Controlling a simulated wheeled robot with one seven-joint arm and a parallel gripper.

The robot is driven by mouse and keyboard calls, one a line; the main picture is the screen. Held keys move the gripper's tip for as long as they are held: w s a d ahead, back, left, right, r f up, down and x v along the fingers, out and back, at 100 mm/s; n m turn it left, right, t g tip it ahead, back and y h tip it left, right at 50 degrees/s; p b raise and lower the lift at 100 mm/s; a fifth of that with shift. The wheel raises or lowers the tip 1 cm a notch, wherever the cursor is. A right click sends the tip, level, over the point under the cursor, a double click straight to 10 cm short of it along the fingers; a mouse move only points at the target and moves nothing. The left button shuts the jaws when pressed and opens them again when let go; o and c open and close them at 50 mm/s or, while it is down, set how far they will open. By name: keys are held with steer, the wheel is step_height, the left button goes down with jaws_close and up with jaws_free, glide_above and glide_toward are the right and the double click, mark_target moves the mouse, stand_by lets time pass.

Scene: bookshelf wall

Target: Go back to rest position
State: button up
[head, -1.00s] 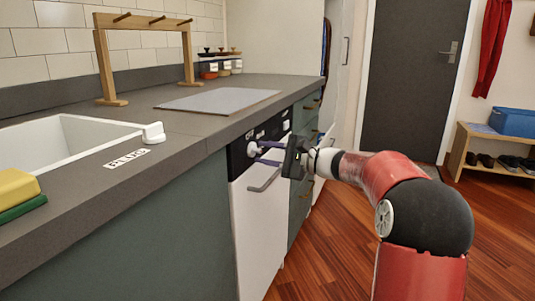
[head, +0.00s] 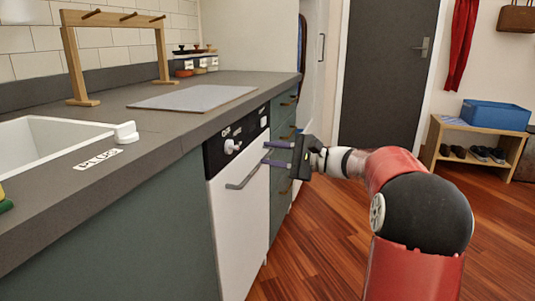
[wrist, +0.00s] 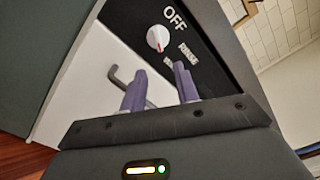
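My gripper (head: 267,153) is out in front of the dishwasher (head: 240,222), to the right of its control panel (head: 236,138). Its two purple fingers are apart with nothing between them, as the wrist view also shows (wrist: 160,88). A white knob (head: 232,146) sits on the black panel, and in the wrist view the knob (wrist: 158,38) has a red mark and stands beside the word OFF. The fingers are clear of the knob. The dishwasher door with its bar handle (head: 243,177) looks shut.
A grey counter (head: 140,120) runs above the dishwasher, with a sink (head: 50,145), a grey mat (head: 192,97) and a wooden rack (head: 115,20). Drawers (head: 283,150) are just beyond the dishwasher. Open wooden floor (head: 330,240) lies to the right, with a shoe bench (head: 478,145) farther back.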

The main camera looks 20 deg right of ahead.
steer(key=s+a+f+n+g+h+p, duration=0.1)
steer(key=s+a+f+n+g+h, duration=0.15)
steer(key=s+a, duration=0.35)
steer(key=s+a+f+n+g+h+p, duration=0.1)
steer(key=s+a+f+n+g+h, duration=0.15)
steer(key=s+a, duration=0.4)
steer(key=s+d+f+n+h, duration=0.1)
steer(key=s+f+n+h, duration=0.1)
steer(key=s, duration=0.5)
steer(key=s+d+f+n+h+p, duration=0.1)
steer(key=s+d+f+n+h, duration=0.1)
steer(key=s, duration=0.5)
steer(key=s+d+f+n+h, duration=0.2)
steer(key=s+n+h, duration=0.2)
steer(key=s, duration=0.3)
steer(key=shift+s+f+h+p, duration=0.2)
steer(key=shift+h+p, duration=0.15)
steer(key=shift+h, duration=0.45)
steer(key=shift+d+r, duration=0.1)
steer(key=shift+c, duration=0.3)
